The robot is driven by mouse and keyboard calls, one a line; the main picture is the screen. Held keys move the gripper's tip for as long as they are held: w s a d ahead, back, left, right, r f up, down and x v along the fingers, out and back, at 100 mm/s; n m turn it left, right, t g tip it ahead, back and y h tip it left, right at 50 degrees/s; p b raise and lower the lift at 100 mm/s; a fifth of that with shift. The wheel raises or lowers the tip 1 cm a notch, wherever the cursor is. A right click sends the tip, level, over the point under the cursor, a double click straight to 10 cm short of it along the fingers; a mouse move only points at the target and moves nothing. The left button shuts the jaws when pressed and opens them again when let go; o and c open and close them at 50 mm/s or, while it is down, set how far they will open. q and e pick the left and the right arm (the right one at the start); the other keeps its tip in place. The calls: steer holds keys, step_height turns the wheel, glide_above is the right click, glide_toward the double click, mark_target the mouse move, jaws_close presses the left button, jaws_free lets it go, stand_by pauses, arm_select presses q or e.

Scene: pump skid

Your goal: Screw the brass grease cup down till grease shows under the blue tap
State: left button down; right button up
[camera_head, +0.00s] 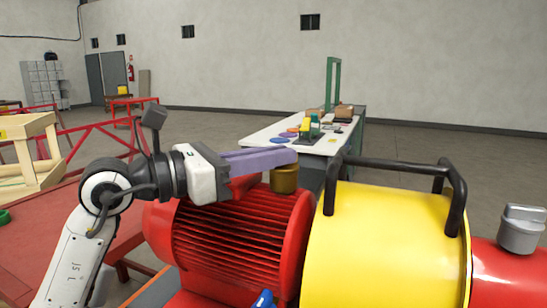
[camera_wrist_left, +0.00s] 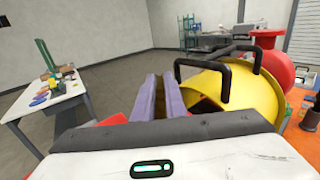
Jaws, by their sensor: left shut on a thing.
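The brass grease cup (camera_head: 284,182) stands at the right end of the red finned motor housing, beside the yellow guard. My left gripper (camera_head: 292,158) comes in from the left, its purple fingers level at the top of the cup and shut on it. A blue tap (camera_head: 264,299) shows at the bottom edge of the head view, mostly cut off. I see no grease there. My right gripper is not in view.
The yellow guard (camera_head: 390,240) with black handles (camera_head: 395,166) rises close right of the cup. A grey cap (camera_head: 521,230) sits on a red part at far right. A white workbench (camera_head: 300,145) stands behind. Red rails (camera_head: 95,140) and a wooden crate (camera_head: 28,150) are left.

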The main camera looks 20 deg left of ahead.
arm_select(q)
steer(key=shift+w+a+f+m+g+h+b, duration=0.1)
steer(key=shift+m+g+h+b, duration=0.2)
steer(key=shift+m+g+h, duration=0.2)
steer(key=shift+w+a+m+g+h+b, duration=0.1)
steer(key=shift+m+g+h+b, duration=0.2)
steer(key=shift+m+g+h, duration=0.15)
steer(key=m+g+h, duration=0.2)
steer(key=g, duration=0.1)
steer(key=shift+w+a+b, duration=0.1)
steer(key=shift+w+b, duration=0.1)
steer(key=shift+b, duration=0.1)
steer(key=g, duration=0.1)
steer(key=m+g+h, duration=0.1)
steer(key=m+g, duration=0.1)
steer(key=shift+w+r+m+h+p, duration=0.15)
steer(key=shift+r+m+h+p, duration=0.1)
steer(key=shift+h+p, duration=0.1)
steer(key=shift+w+f+m+g+h+p, duration=0.15)
steer(key=shift+m+g+h+p, duration=0.3)
steer(key=shift+m+g, duration=0.95)
steer(key=shift+n+g, duration=0.3)
steer(key=shift+g, duration=0.05)
steer(key=shift+f, duration=0.1)
steer(key=c, duration=1.8)
jaws_free()
steer(key=shift+a, duration=0.1)
